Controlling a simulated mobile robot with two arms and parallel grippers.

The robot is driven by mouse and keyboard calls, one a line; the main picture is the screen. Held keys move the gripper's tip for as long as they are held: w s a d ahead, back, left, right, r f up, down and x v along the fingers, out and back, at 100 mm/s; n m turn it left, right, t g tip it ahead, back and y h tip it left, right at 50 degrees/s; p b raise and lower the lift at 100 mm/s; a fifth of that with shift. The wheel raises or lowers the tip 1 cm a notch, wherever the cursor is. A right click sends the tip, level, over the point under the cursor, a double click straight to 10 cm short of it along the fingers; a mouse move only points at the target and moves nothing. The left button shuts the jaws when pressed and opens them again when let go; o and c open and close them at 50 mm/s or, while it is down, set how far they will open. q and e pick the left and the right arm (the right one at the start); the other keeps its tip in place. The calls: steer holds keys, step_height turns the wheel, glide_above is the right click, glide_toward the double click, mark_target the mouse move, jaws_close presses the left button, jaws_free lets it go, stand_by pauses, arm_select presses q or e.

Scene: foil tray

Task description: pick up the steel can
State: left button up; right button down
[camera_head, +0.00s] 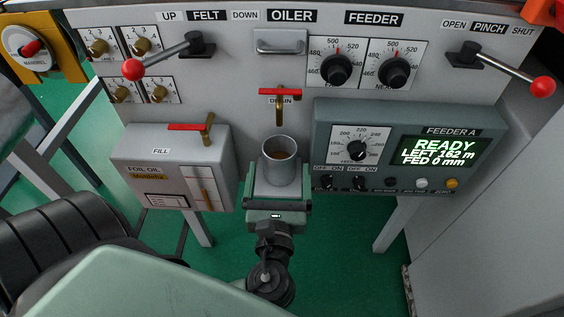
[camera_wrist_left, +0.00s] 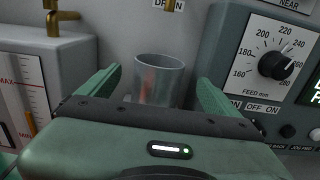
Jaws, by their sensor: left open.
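The steel can (camera_head: 280,168) is an open, upright metal cylinder with something brown inside. It stands on a small light ledge below the red-handled drain tap (camera_head: 281,93). My left gripper (camera_head: 279,184) is open and in front of the can, pointing at the machine. In the left wrist view the can (camera_wrist_left: 158,80) shows between the two green fingers of the gripper (camera_wrist_left: 157,88), with gaps at both sides. The can's lower part is hidden behind the gripper body there. My right gripper is not in view.
A grey foil oil box (camera_head: 150,155) with a red-handled fill tap is close on the left. The feeder panel (camera_head: 330,120) with knobs and a lit display is close on the right. Red-knobbed levers (camera_head: 133,69) stick out above. Green floor lies below.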

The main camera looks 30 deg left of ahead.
mark_target(281, 140)
arm_select(q)
steer(key=shift+w+a+r, duration=0.25)
steer(key=shift+w+a, duration=0.15)
steer(key=shift+w, duration=0.3)
steer(key=x, duration=0.5)
steer(key=shift+w+a+f, duration=0.1)
steer(key=shift+w+f, duration=0.05)
steer(key=shift+f, duration=0.1)
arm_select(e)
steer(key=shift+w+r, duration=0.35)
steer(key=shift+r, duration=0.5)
arm_select(q)
steer(key=shift+c, duration=0.3)
jaws_close()
